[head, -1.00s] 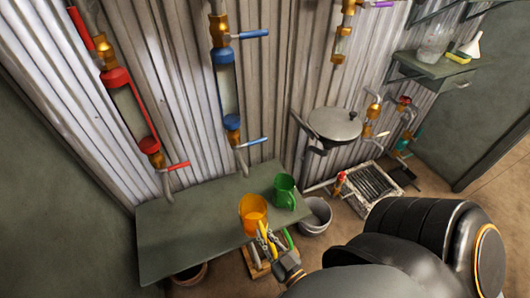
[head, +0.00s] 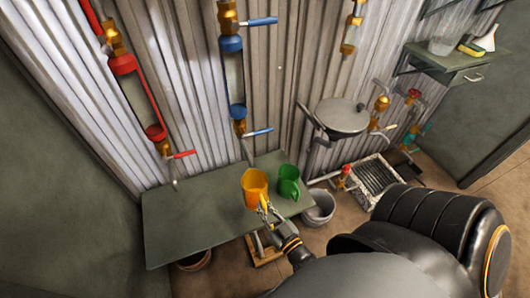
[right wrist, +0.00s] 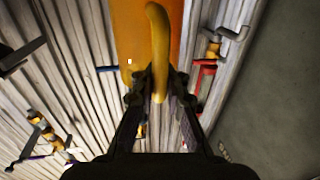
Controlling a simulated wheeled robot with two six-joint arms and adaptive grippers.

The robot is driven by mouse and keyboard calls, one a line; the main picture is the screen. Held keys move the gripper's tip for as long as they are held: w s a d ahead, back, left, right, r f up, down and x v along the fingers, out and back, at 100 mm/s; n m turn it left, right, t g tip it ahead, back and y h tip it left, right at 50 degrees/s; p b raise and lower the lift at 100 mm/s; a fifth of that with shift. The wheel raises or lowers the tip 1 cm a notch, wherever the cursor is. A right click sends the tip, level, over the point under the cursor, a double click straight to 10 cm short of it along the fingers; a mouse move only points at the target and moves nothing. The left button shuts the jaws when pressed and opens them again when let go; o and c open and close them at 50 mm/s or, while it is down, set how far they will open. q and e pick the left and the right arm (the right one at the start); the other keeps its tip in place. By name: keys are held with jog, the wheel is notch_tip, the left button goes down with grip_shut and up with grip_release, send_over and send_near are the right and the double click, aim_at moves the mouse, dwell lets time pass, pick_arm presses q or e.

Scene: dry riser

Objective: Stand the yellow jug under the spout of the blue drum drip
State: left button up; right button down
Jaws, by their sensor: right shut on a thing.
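The yellow jug (head: 255,190) is at the bench, just in front of and below the spout (head: 250,158) of the blue drum drip (head: 235,80) in the head view. I cannot tell whether its base touches the bench. My right gripper (head: 265,210) is shut on the jug's handle. In the right wrist view the jug's orange-yellow body (right wrist: 130,40) and curved handle (right wrist: 157,45) show between the fingers (right wrist: 158,85). The jug looks roughly upright. My left gripper is not in view.
A green mug (head: 288,180) stands right of the jug on the dark green bench (head: 190,220), close to it. The red drum drip (head: 138,100) hangs on the wall to the left. A grey bucket (head: 320,208) stands on the floor past the bench's right end. The bench's left part is bare.

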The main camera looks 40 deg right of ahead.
aim_at(255, 177)
jog(key=shift+w+d, duration=0.4)
jog(key=shift+w, duration=0.4)
jog(key=shift+w+d, duration=0.35)
jog(key=shift+w, duration=0.5)
jog(key=shift+w+d, duration=0.4)
jog(key=shift+w, duration=0.4)
jog(key=shift+w+d+r, duration=0.25)
jog(key=shift+w+r, duration=0.1)
jog(key=shift+w, duration=0.1)
jog(key=shift+w+d, duration=0.25)
jog(key=shift+w, duration=0.2)
jog(key=shift+w+d+r, duration=0.2)
jog(key=shift+w+r, duration=0.15)
jog(key=shift+r, duration=0.05)
jog(key=shift+d+r, duration=0.15)
jog(key=shift+d, duration=0.5)
jog(key=shift+w+d, duration=0.1)
jog(key=shift+w, duration=0.25)
jog(key=shift+w+a+f, duration=0.15)
jog(key=shift+w+f, duration=0.1)
jog(key=shift+w, duration=0.2)
jog(key=shift+w+a+f, duration=0.15)
jog(key=shift+w+f, duration=0.1)
jog(key=shift+w, duration=0.2)
jog(key=shift+w+a, duration=0.15)
jog(key=shift+a, duration=0.1)
jog(key=shift+s+d+f+b, duration=0.1)
jog(key=shift+s+f+b, duration=0.1)
jog(key=shift+f+b, duration=0.2)
